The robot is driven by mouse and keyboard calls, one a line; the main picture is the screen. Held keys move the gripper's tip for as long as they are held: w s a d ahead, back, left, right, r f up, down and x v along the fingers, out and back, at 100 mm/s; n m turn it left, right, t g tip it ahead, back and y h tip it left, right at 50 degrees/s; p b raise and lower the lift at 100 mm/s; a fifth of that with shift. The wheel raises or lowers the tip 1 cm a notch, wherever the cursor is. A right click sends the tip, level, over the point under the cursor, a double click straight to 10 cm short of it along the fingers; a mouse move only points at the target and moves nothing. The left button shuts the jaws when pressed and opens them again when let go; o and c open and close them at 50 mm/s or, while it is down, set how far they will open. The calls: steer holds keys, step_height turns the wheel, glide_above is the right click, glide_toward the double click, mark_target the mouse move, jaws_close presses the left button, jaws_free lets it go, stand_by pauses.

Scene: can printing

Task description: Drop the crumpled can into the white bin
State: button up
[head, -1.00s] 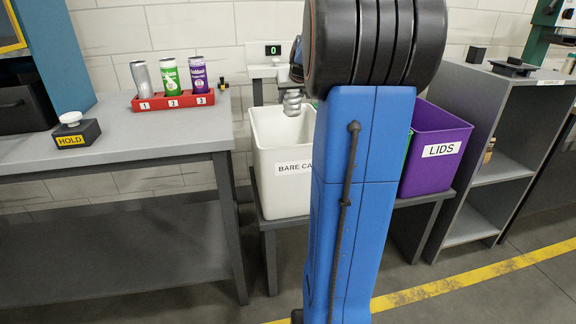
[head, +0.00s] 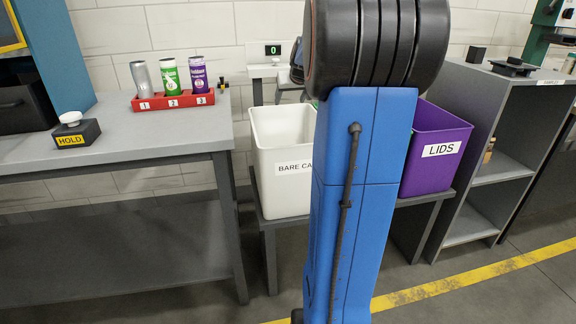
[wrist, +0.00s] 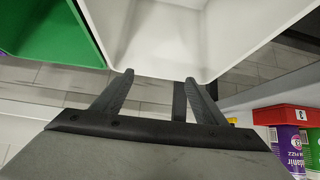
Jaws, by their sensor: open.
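The white bin (head: 281,180), labelled as bare cans, stands left of my blue arm in the head view, which covers its right side. It fills the upper middle of the wrist view (wrist: 150,35). My gripper (wrist: 160,77) is open and empty there, its fingers apart at the bin's edge in the picture. In the head view the gripper is mostly hidden behind my arm. The crumpled can is not visible in either view now; the bin's floor is only partly seen.
A purple lids bin (head: 432,150) stands right of my arm. A green bin (wrist: 45,28) is beside the white one. A red rack (head: 173,101) with three cans sits on the grey table (head: 120,141) at left. A grey shelf (head: 505,150) is at right.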

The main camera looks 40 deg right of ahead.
steer(key=v, duration=1.6)
steer(key=shift+s+r, duration=0.2)
steer(key=shift+s, duration=0.05)
steer(key=shift+a, duration=0.2)
steer(key=s+a+f+n+y, duration=0.15)
steer(key=a+f, duration=0.25)
steer(key=a, duration=0.4)
steer(key=s+a+f+n+g+y, duration=0.1)
steer(key=s+a+f, duration=0.15)
steer(key=a, duration=0.55)
steer(key=s+a+f+n+y, duration=0.1)
steer(key=s+a+f, duration=0.1)
steer(key=a+f, duration=0.35)
steer(key=s+a+f+n+g, duration=0.2)
steer(key=s+a+f, duration=1.1)
steer(key=s+a, duration=0.2)
steer(key=shift+s+f+y, duration=0.2)
steer(key=shift+f+y, duration=0.1)
steer(key=shift+y, duration=0.15)
steer(key=shift+n, duration=0.25)
steer(key=shift+c, duration=0.3)
